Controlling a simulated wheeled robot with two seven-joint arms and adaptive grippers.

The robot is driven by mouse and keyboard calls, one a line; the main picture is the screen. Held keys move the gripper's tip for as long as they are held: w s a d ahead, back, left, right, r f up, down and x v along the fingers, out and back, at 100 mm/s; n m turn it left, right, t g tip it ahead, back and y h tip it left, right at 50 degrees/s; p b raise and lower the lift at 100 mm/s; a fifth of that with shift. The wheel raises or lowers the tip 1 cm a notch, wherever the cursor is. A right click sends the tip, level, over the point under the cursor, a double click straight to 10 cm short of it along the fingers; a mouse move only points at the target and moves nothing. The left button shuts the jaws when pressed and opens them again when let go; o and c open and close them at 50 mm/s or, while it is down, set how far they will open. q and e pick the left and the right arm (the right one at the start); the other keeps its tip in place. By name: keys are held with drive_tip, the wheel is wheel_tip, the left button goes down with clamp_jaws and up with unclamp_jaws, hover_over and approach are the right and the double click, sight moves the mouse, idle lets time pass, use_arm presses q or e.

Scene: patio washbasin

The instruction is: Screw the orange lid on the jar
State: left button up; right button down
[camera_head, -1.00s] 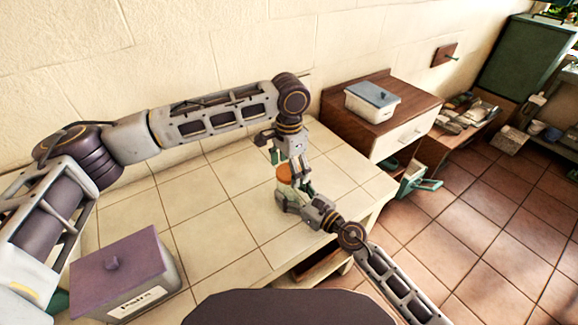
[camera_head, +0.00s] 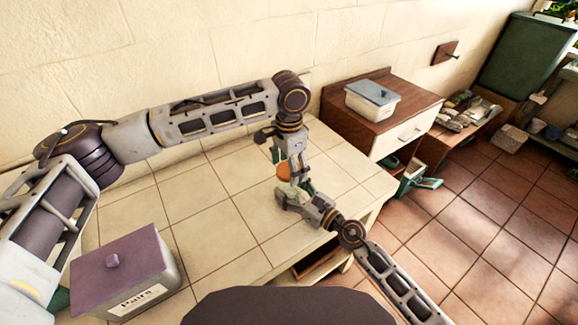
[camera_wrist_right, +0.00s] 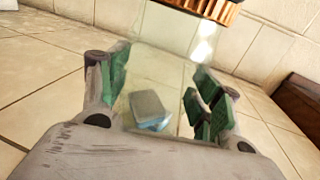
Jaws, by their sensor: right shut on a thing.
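The orange lid (camera_head: 284,171) is under my left gripper (camera_head: 288,168), which points down at it from above. Whether the left fingers are closed on the lid is too small to tell. In the right wrist view the ribbed lid (camera_wrist_right: 190,10) shows at the top edge, at the mouth of the clear glass jar (camera_wrist_right: 170,60). Whether it is fully seated cannot be told. My right gripper (camera_head: 287,196) is shut on the jar from the side, with its green finger pads on both sides of the glass. In the head view the grippers mostly hide the jar.
The tiled counter (camera_head: 215,215) is mostly clear. A purple-lidded box (camera_head: 150,292) stands at its front left. A wooden cabinet (camera_head: 372,125) with a blue-lidded white box (camera_head: 372,103) stands to the right. The wall runs behind.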

use_arm(q)
drive_tip(key=shift+o, duration=0.2)
drive_tip(key=shift+r, duration=0.1)
wheel_tip(320, 180, up, 12)
idle(0.8)
use_arm(e)
drive_tip(key=shift+c, duration=1.1)
unclamp_jaws()
drive_tip(key=shift+s+d, duration=0.1)
drive_tip(key=shift+v, duration=5.85)
